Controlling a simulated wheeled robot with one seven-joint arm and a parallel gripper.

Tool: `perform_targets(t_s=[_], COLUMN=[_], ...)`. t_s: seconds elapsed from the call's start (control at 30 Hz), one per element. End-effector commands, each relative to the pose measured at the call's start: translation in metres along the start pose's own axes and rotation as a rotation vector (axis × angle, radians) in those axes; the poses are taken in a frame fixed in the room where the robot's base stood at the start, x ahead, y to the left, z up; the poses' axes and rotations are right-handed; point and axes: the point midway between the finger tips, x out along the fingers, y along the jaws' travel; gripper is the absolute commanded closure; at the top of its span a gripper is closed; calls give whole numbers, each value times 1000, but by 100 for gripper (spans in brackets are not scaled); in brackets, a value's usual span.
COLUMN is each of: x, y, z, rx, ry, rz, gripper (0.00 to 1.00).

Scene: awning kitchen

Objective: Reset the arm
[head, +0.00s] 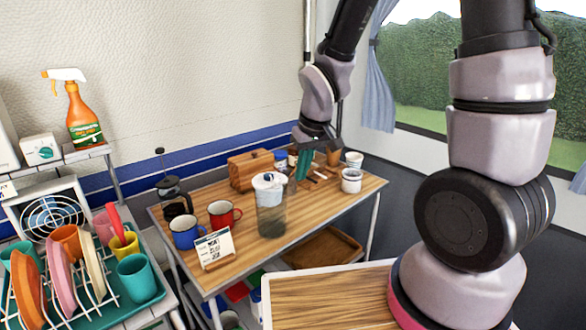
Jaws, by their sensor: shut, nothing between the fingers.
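My arm (325,88) reaches in from the top of the head view and bends down over the far part of the wooden table (240,265). My gripper (303,166) points downward with its teal fingers together. It holds nothing. It hangs above or just behind several small items near the table's back edge, and I cannot tell whether it touches any of them.
A clear jar (271,208), a red mug (224,214), a blue mug (187,232), a French press (174,196), a wooden block (250,170) and white cups (351,181) crowd the table. A dish rack (95,262) stands left. A window is at right.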

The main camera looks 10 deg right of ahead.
Motion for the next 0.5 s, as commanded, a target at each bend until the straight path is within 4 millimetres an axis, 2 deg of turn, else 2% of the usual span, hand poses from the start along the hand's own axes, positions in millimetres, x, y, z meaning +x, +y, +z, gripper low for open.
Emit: perform_targets(t_s=[0.13, 0.23, 0.37, 0.5], x=[-12, -36, -88, -148], y=[5, 17, 41, 63], z=[3, -3, -7, 0], rx=[21, 77, 198, 338], ry=[13, 43, 105, 175], rz=[4, 12, 23, 22], gripper=[100, 100, 100, 100])
